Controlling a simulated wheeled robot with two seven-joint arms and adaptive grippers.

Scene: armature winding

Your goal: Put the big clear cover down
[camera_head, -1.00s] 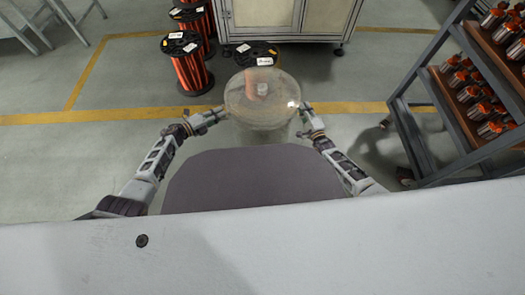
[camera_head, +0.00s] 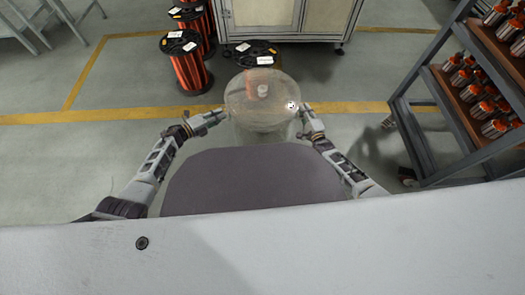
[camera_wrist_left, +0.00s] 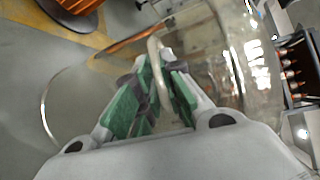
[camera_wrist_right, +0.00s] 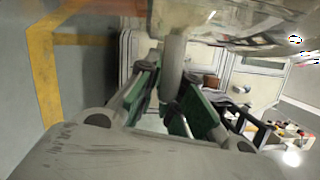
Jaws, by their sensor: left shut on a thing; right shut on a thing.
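The big clear cover (camera_head: 262,98) is a round, see-through dome with a small knob on top. It is held between my two grippers, in front of my body. My left gripper (camera_head: 222,114) is at its left side; in the left wrist view its green pads (camera_wrist_left: 158,95) are shut around a curved rod-like handle (camera_wrist_left: 157,70). My right gripper (camera_head: 302,112) is at its right side; in the right wrist view its pads (camera_wrist_right: 172,100) are shut on a similar handle (camera_wrist_right: 172,70). The cover's lower rim is hard to make out.
Wire spools stand behind and left of the cover, one red-wound spool (camera_head: 187,65) and a dark-topped one (camera_head: 254,53) just behind it. A cabinet (camera_head: 285,15) stands at the back. A shelf rack (camera_head: 425,130) with orange-topped parts is at right. The floor at left is open.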

